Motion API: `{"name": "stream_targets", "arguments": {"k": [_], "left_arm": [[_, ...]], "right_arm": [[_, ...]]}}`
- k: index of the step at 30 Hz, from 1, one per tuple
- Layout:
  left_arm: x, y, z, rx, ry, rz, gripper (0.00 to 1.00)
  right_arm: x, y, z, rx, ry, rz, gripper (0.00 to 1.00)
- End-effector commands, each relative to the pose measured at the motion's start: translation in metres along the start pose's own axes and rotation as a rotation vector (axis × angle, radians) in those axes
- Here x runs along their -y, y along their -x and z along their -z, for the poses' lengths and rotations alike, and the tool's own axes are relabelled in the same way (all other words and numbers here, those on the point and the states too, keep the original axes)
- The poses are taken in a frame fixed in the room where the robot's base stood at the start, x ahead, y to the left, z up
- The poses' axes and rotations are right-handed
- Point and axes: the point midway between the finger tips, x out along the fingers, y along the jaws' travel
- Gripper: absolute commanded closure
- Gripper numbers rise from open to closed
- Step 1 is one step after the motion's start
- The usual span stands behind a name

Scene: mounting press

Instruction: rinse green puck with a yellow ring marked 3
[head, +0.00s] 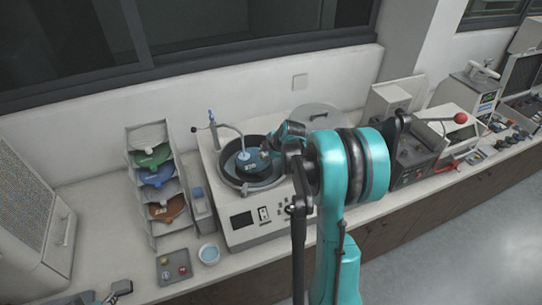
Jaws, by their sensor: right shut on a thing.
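My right gripper (268,151) reaches into the round basin (224,172) of the grey polishing machine, beside the tap spout. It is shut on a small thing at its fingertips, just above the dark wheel. Taking it as the green puck (264,154), I see only a small greenish-yellow patch; the ring and the number cannot be read, and the fingers hide most of it. The thin curved tap (228,127) stands at the back left of the basin. A grey and teal end, seemingly my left gripper (120,288), shows at the bottom left; its jaws are unclear.
A rack of coloured scoops or bowls (155,182) stands left of the machine. A small tray (163,258) with several pucks and a cup of blue liquid (209,254) lie in front. A press with a red-knobbed lever (460,118) stands right. My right arm covers the bench's middle.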

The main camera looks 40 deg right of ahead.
Motion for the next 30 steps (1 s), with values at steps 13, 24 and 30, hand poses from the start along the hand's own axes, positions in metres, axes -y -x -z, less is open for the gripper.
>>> {"name": "stream_targets", "arguments": {"k": [13,24,30], "left_arm": [[0.0,-0.005,-0.004,0.0,0.0,0.0,0.7],[0.0,-0.013,-0.009,0.0,0.0,0.0,0.7],[0.0,-0.014,-0.01,0.0,0.0,0.0,0.7]], "right_arm": [[-0.021,-0.036,0.025,0.0,0.002,0.0,1.0],[-0.036,-0.06,0.043,0.0,0.001,0.0,1.0],[-0.04,-0.065,0.047,0.0,0.001,0.001,1.0]]}}
